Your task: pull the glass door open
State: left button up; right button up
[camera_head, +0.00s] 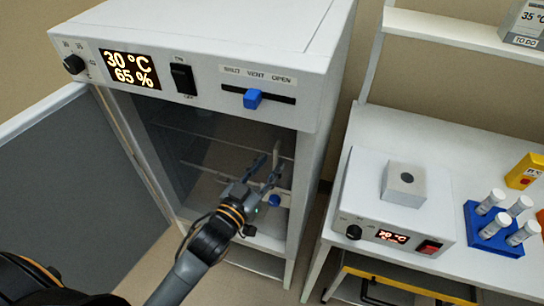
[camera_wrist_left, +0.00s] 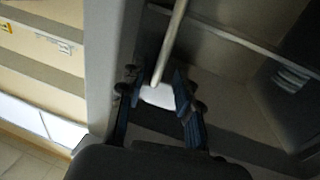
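The cabinet's glass door (camera_head: 195,150) is a dark see-through pane behind the opened solid outer door. It looks closed, though its edges are hard to make out. My left gripper (camera_head: 264,168) is in front of the pane's right part, with its fingers pointing up and toward the cabinet. In the left wrist view the gripper (camera_wrist_left: 158,92) has its fingers apart, with a pale slim bar (camera_wrist_left: 170,45), seemingly the door's handle, running between them. I see a gap beside the bar; contact is unclear. My right gripper is not in view.
The solid outer door (camera_head: 80,180) stands swung out to the left. The cabinet's top panel has a blue slider (camera_head: 252,98) and a power switch (camera_head: 183,79). A bench (camera_head: 405,150) on the right carries a heater block (camera_head: 400,215) and a blue tube rack (camera_head: 490,235).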

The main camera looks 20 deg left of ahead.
pick_arm(q)
jog(key=shift+x, duration=1.1)
grip_shut()
jog(key=shift+s, duration=0.1)
